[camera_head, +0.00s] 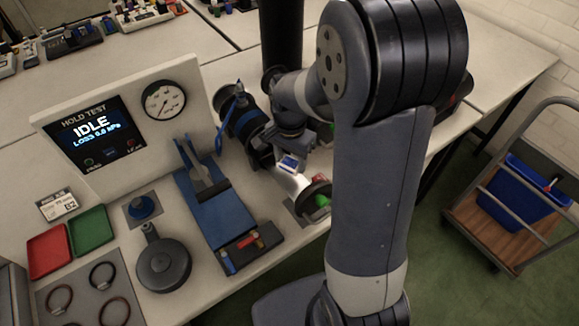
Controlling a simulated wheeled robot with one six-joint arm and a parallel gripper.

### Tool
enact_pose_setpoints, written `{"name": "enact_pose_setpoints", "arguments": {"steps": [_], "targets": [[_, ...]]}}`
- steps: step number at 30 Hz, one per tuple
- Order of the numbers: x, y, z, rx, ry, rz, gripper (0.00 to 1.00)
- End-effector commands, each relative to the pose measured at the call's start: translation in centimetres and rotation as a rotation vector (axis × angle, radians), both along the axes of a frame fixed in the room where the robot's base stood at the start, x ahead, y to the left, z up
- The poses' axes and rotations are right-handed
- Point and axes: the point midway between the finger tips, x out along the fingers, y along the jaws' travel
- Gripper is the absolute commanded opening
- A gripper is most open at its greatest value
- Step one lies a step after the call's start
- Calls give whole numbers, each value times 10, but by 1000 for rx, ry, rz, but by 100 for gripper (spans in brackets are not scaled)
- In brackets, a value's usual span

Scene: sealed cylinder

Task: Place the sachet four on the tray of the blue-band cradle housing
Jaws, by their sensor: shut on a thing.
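My gripper (289,157) points down over the bench and is shut on a small white and blue packet, which I take as sachet four (288,164). Any number on it is too small to read. The blue-band cradle housing (242,124) is a dark cylinder with a blue band, lying tilted in the picture just left of my gripper. A pale curved piece, seemingly its tray (291,184), extends toward a dark round end (315,193). The sachet appears just above this tray; I cannot tell whether they touch. My arm hides part of the area on the right.
A blue stand with a grey fork (204,178) is left of the housing. The test panel (95,135) reads IDLE. Red (48,250) and green (88,230) trays, a dark round lidded item (164,265) and several rings lie at left. A trolley (510,215) stands on the floor at right.

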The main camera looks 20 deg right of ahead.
Motion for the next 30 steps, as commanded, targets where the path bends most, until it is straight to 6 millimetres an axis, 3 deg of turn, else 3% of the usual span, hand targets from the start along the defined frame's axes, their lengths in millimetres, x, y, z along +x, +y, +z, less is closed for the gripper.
{"name": "enact_pose_setpoints", "arguments": {"steps": [9,22,23,30], "targets": [[-1,0,-38,0,3,0,30],[0,0,-46,1,-1,0,30],[0,0,-45,0,-1,0,54],[0,0,-44,1,-1,0,74]]}}
